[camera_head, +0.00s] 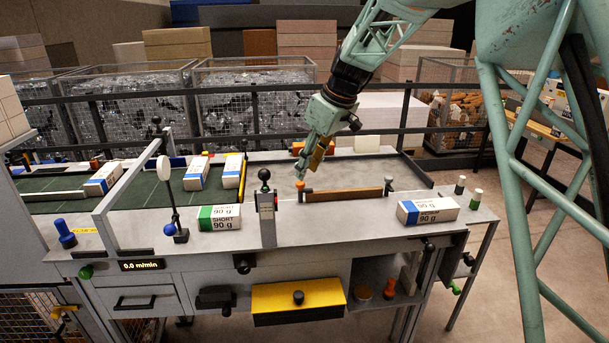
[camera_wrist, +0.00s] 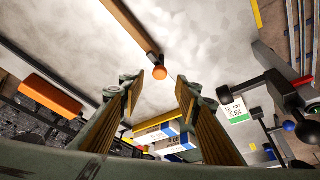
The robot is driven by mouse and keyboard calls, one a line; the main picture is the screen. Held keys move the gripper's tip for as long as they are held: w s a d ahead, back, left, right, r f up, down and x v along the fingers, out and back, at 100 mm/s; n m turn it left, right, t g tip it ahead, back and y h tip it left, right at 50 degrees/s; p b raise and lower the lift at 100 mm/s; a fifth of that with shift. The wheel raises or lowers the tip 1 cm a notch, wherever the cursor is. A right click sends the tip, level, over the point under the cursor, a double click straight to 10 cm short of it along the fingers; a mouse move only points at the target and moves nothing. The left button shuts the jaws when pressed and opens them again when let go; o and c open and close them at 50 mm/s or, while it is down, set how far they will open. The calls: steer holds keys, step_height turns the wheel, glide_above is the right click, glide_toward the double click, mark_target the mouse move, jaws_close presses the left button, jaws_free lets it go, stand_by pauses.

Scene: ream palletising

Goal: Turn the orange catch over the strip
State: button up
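The orange catch (camera_head: 300,185) is a small round-ended piece at the left end of a brown strip (camera_head: 345,195) lying along the front of the grey worktop. In the wrist view the orange catch (camera_wrist: 159,73) shows as a round end beside the end of the brown strip (camera_wrist: 128,24). My gripper (camera_head: 309,172) points down just above the catch. In the wrist view my gripper (camera_wrist: 161,82) is open, with its two fingers apart, and the catch appears in line with the gap between them. Whether the fingers reach its height is unclear.
A grey post with a black knob (camera_head: 266,207) stands left of the catch. A green-labelled ream (camera_head: 219,218) and a blue-labelled ream (camera_head: 428,211) lie on the worktop. An orange block (camera_head: 299,148) is behind my gripper. The worktop behind the strip is bare.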

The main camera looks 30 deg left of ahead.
steer(key=v, duration=0.7)
stand_by(0.6)
steer(key=s+d+r+m+t+h, duration=0.15)
steer(key=d+r, duration=0.25)
steer(key=d, duration=0.7)
steer(key=s+d+r+m+h, duration=0.15)
steer(key=d+r, duration=0.25)
steer(key=d, duration=0.8)
steer(key=s+d+r+m+t, duration=0.1)
steer(key=d+r+m, duration=0.15)
steer(key=d, duration=0.85)
steer(key=s+d+m+b, duration=0.1)
steer(key=s+d+m, duration=0.1)
steer(key=s+d, duration=0.7)
steer(key=s+d+m+b, duration=0.1)
steer(key=s+d+m, duration=0.2)
steer(key=s+d, duration=0.65)
steer(key=s+d+f+m, duration=0.1)
steer(key=s+f+m, duration=0.1)
steer(key=s, duration=0.6)
steer(key=s+d+f+m+h+b, duration=0.1)
steer(key=s+d+f, duration=0.1)
steer(key=s+f, duration=0.3)
steer(key=s+d+f+m+b, duration=0.1)
steer(key=s+d+f+m, duration=0.1)
steer(key=s, duration=0.9)
steer(key=shift+f+m+t+h, duration=0.3)
steer(key=shift+f+m+t, duration=0.05)
steer(key=shift+f, duration=0.5)
